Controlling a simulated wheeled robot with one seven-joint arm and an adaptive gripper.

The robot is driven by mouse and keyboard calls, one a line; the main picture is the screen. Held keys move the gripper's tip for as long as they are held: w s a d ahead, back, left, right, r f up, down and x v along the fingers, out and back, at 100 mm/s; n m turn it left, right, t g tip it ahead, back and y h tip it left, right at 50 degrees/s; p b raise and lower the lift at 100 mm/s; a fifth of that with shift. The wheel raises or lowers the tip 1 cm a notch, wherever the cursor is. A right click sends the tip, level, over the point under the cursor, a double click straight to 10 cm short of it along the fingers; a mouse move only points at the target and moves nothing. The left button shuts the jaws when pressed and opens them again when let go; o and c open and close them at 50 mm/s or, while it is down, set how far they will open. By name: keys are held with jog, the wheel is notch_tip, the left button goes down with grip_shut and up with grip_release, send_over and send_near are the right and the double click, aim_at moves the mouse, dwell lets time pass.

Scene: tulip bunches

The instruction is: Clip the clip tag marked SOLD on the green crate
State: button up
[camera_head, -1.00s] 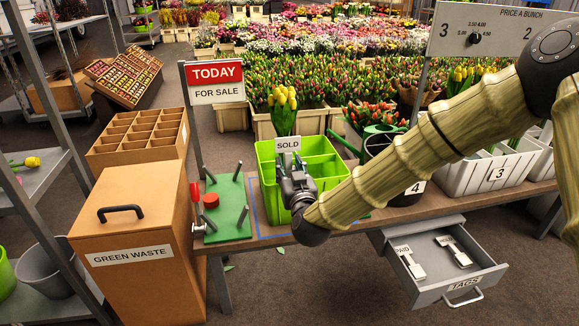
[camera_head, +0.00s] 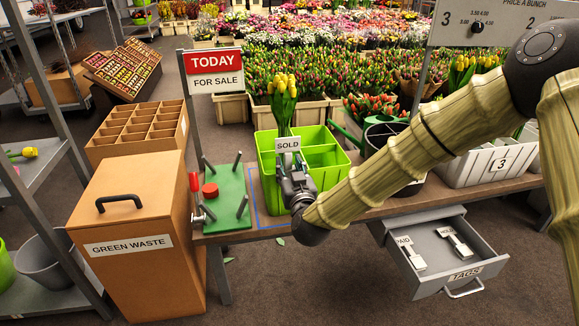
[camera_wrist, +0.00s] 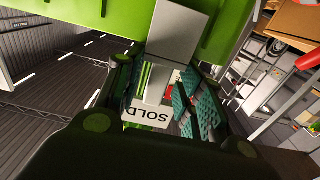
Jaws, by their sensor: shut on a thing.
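The green crate (camera_head: 326,155) stands on the bench, with a bunch of yellow tulips (camera_head: 283,95) upright in its left part. My gripper (camera_head: 297,187) is at the crate's front wall, left of its middle. It is shut on the white SOLD clip tag (camera_head: 288,144), whose sign stands upright above the jaws. In the wrist view the tag (camera_wrist: 147,115) lies between the gripper's fingers (camera_wrist: 158,95), and the green crate wall (camera_wrist: 110,15) is right beyond it. Whether the clip sits over the crate's rim I cannot tell.
A green board with pegs (camera_head: 226,200) and a red button stands left of the crate. An open TAGS drawer (camera_head: 437,262) holds other tags, one marked PAID. A dark bucket (camera_head: 385,140) and a white crate (camera_head: 480,168) stand to the right. The GREEN WASTE bin (camera_head: 135,230) is at left.

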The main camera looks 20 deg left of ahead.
jog(key=shift+f, duration=0.1)
jog(key=o, duration=1.1)
jog(key=v, duration=1.2)
